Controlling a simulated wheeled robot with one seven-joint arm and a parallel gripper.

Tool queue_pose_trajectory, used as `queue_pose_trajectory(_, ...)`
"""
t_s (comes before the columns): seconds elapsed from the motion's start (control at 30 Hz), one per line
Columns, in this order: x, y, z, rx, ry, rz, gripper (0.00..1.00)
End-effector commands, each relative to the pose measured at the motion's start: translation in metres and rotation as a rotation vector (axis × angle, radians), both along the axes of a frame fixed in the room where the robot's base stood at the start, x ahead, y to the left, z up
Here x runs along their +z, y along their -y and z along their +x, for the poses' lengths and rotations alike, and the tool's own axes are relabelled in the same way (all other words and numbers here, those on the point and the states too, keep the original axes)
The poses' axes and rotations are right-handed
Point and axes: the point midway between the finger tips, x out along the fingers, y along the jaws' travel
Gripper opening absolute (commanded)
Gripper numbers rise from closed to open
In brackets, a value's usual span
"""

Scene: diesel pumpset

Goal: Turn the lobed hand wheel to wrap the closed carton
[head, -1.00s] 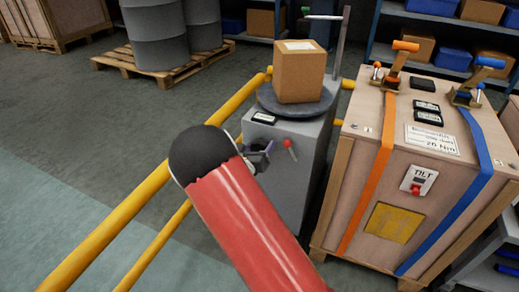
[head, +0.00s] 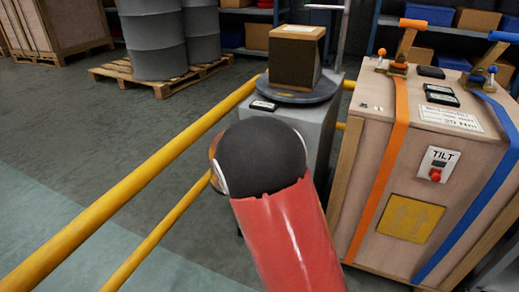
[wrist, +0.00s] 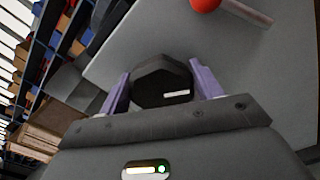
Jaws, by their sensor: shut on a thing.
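The closed carton (head: 297,57) stands upright on the round turntable (head: 303,93) of the grey wrapping machine (head: 323,135). Its sides look dark brown, with a paler top. In the wrist view, the black lobed hand wheel (wrist: 161,84) with a white mark sits between the two purple fingers of my gripper (wrist: 160,77), against the grey machine face. My gripper is shut on the wheel. In the head view, my red and black arm hides the wheel and the gripper.
A red-knobbed lever (wrist: 205,4) is close by on the machine face. Yellow rails (head: 150,165) run along the left. A wooden crate (head: 385,180) with orange and blue straps stands close on the right. Drums on a pallet (head: 165,75) stand behind.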

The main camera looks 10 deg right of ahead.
Motion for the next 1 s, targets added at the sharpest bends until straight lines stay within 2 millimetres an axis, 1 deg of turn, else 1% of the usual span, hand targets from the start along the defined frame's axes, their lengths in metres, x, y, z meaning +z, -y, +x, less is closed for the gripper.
queue_pose_trajectory(0.03,-0.006,-0.0001,-0.0005,0.001,0.017,0.027,0.42)
queue_pose_trajectory(0.2,-0.0047,0.0001,-0.0008,0.001,0.069,0.1,0.42)
queue_pose_trajectory(0.4,-0.0031,0.0003,-0.001,-0.001,0.104,0.148,0.42)
queue_pose_trajectory(0.93,-0.002,0.0,-0.001,0.001,0.116,0.167,0.42)
queue_pose_trajectory(0.97,-0.002,0.0,-0.001,0.001,0.116,0.167,0.66)
queue_pose_trajectory(1.0,-0.002,0.0,-0.001,0.001,0.116,0.167,0.71)
